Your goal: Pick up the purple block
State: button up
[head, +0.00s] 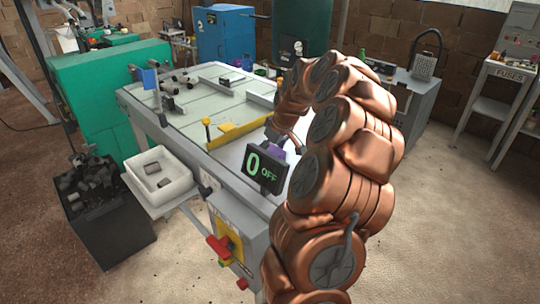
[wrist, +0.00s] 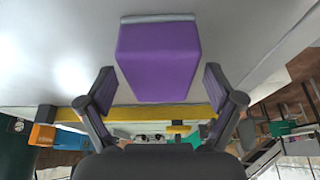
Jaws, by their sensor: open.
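The purple block (wrist: 158,60) shows large in the wrist view, at top centre, on a pale grey surface. My gripper (wrist: 158,82) is open, with one dark finger on each side of the picture. The lower part of the block lies between the fingertips in this view, with a visible gap on both sides. I cannot tell how far the block is in depth. In the head view my copper arm reaches down to the machine table (head: 228,156). A small purple patch shows behind the OFF sign (head: 266,167); my gripper is mostly hidden there.
A yellow bar (head: 238,133) lies across the table, left of my arm. The OFF sign stands at the table's near edge. A white bin (head: 160,184) and a dark crate (head: 112,232) stand at the left. A red switch handle (head: 218,247) sticks out in front.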

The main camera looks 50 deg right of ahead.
jog(key=shift+f+b, duration=0.2)
jog(key=shift+b, duration=0.1)
jog(key=shift+c, duration=0.3)
jog(key=c, duration=1.2)
